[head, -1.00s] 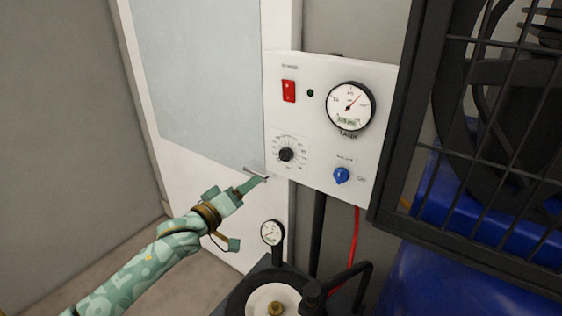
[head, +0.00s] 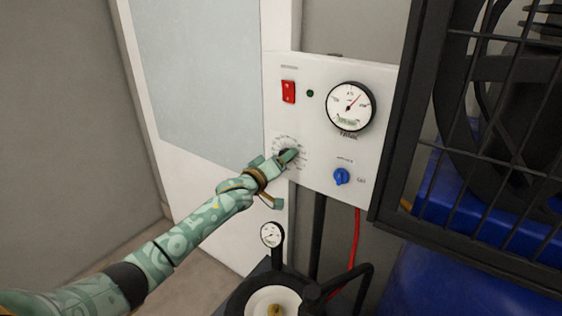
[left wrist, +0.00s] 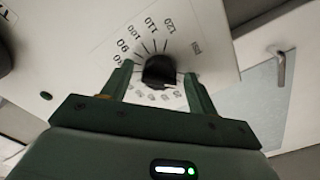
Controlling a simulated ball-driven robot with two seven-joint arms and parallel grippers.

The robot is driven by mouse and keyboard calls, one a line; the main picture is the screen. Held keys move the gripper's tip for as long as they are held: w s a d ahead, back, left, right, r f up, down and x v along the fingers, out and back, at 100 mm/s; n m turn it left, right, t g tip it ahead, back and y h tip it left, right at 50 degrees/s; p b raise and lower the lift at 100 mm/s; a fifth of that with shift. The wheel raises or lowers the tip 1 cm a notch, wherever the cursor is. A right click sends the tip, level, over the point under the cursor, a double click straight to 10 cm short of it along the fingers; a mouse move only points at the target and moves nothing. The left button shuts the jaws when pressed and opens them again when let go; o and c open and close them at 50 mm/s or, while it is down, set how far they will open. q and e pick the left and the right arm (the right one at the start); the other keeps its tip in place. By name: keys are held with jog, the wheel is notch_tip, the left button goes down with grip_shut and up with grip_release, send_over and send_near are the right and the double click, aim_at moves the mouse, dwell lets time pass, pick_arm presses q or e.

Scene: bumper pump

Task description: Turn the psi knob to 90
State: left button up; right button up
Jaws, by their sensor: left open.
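The black psi knob (left wrist: 159,71) shows in the left wrist view, on a white dial with printed numbers around it; 90, 100, 110 and 120 can be read. My left gripper (left wrist: 158,88) is open, with one finger on each side of the knob; I cannot tell whether the fingers touch it. In the head view my left gripper (head: 288,157) is at the dial on the white control panel (head: 325,185) and hides most of the knob. The knob's pointer setting is not clear. My right gripper is not in view.
The panel also has a red switch (head: 288,92), a tank gauge (head: 350,106) and a blue valve knob (head: 341,176). A dark metal cage (head: 385,150) stands to the right. A pump with a small gauge (head: 271,234) is below.

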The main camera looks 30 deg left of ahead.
pick_arm(q)
jog(key=c, duration=1)
